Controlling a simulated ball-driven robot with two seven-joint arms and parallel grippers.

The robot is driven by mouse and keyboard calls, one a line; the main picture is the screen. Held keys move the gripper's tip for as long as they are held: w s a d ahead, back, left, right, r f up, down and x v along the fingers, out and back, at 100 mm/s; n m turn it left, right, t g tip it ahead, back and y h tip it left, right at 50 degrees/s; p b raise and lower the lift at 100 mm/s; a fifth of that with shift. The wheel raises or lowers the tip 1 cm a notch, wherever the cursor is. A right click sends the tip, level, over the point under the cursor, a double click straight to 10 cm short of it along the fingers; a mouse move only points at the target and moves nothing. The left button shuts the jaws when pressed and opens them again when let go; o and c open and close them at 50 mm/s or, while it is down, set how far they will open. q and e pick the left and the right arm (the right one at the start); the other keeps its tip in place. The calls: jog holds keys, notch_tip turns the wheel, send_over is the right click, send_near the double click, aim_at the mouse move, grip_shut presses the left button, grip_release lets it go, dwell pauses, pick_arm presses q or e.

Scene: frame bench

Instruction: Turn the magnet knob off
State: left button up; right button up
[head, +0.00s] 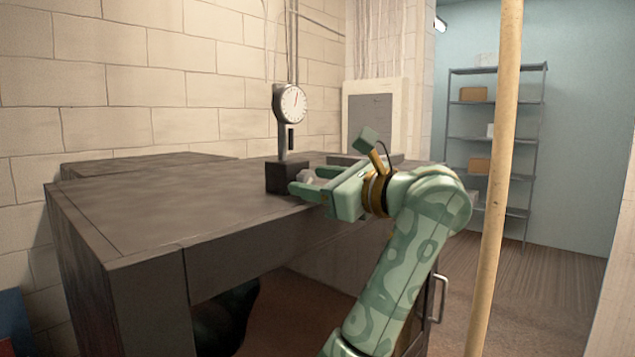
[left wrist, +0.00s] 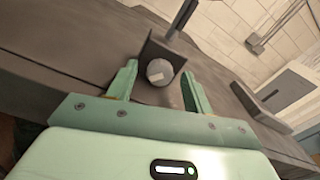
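The magnet base (head: 281,178) is a dark block on the bench top, with a post and a round white dial gauge (head: 291,103) above it. Its round grey knob (left wrist: 159,72) faces my left wrist camera and carries a pale mark. My left gripper (head: 308,180) is open at the knob side of the base. In the left wrist view, one finger is on each side of the knob, with gaps showing. I cannot tell how deep the fingers reach past it. In the head view the fingers partly hide the knob. My right gripper is not in view.
The dark bench top (head: 180,205) is clear to the left of the base. A pale upright pole (head: 497,170) stands close on the right. A metal shelf (head: 500,140) with boxes is far back. A block wall (head: 180,75) runs behind the bench.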

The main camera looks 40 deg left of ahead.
pick_arm(q)
jog(key=shift+d, duration=0.1)
jog(key=shift+d+f, duration=0.1)
jog(key=shift+d, duration=0.15)
jog(key=s+d+b, duration=0.1)
jog(key=d+b, duration=0.2)
jog(key=d, duration=1.2)
jog(key=shift+s+d, duration=0.15)
jog(key=shift+d, duration=0.2)
